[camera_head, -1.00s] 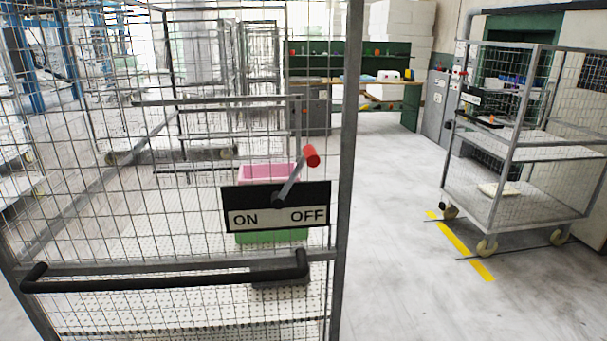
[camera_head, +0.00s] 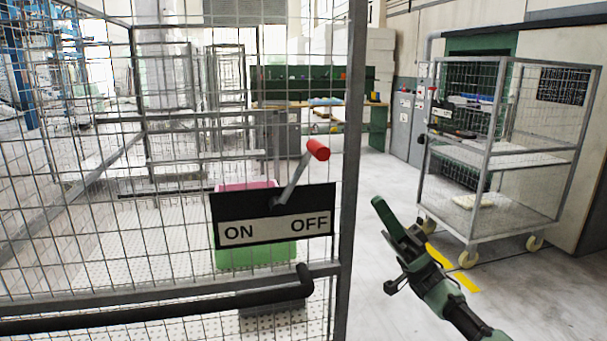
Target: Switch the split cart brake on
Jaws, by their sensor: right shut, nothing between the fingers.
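The brake lever (camera_head: 290,183) has a red knob (camera_head: 318,149) and is mounted on a black and white plate (camera_head: 272,216) on the wire cart (camera_head: 342,120) in front of me. The plate reads ON at left and OFF at right. The lever tilts up and to the right, to the OFF side. My right gripper (camera_head: 388,216) is shut and empty. It is to the right of the cart's corner post, lower than the knob and apart from the lever. My left gripper is not in view.
A black push handle (camera_head: 160,312) runs along the cart's lower front. A pink and green crate (camera_head: 255,254) shows behind the plate. Another wire cart (camera_head: 490,150) stands at the right, near yellow floor tape (camera_head: 467,281). Open floor lies between the carts.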

